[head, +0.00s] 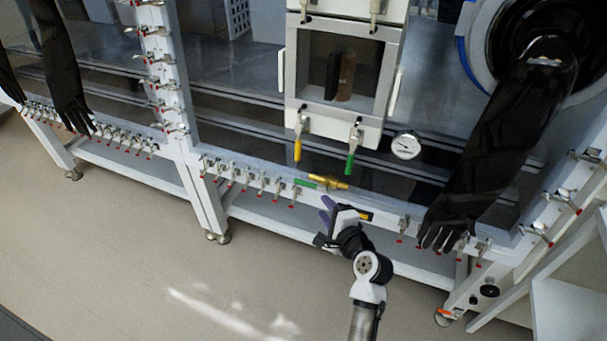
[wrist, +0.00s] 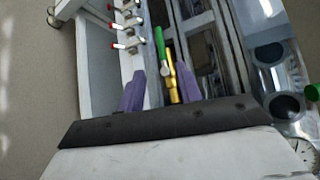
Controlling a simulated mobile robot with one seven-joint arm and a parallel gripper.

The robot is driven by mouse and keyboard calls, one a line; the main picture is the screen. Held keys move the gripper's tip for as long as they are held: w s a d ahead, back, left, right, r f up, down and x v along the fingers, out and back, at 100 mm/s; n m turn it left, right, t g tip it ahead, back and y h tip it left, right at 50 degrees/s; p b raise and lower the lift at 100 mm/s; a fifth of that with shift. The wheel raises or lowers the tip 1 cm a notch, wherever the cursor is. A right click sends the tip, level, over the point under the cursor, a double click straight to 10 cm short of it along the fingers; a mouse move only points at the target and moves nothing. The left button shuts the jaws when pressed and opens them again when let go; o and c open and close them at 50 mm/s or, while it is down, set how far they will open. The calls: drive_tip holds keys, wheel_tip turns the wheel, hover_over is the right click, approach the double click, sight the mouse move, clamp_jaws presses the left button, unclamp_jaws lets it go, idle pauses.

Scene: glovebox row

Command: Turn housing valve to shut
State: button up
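A brass valve (head: 328,182) with a green lever (head: 304,184) sits on the front rail of the glovebox frame. The lever points left, roughly in line with the brass body. In the wrist view the green lever (wrist: 160,44) and brass body (wrist: 173,86) show beyond and between the finger tips. My gripper (head: 328,208) is just below and in front of the valve in the head view. Its two purple fingers (wrist: 160,80) are apart with nothing held between them. I cannot tell which valve is the housing valve.
A yellow-handled valve (head: 298,148) and a green-handled valve (head: 351,158) hang under the white box (head: 338,113). A round gauge (head: 406,146) is to their right. A black glove (head: 490,150) hangs at right. Several red-tipped clamps (head: 248,180) line the rail. The floor in front is clear.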

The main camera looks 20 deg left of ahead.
sight(307, 186)
drive_tip(key=p+x, duration=0.2)
drive_tip(key=x, duration=1.1)
drive_tip(key=shift+w+a+r, duration=0.15)
drive_tip(key=shift+a, duration=0.05)
drive_tip(key=shift+c, duration=0.2)
clamp_jaws()
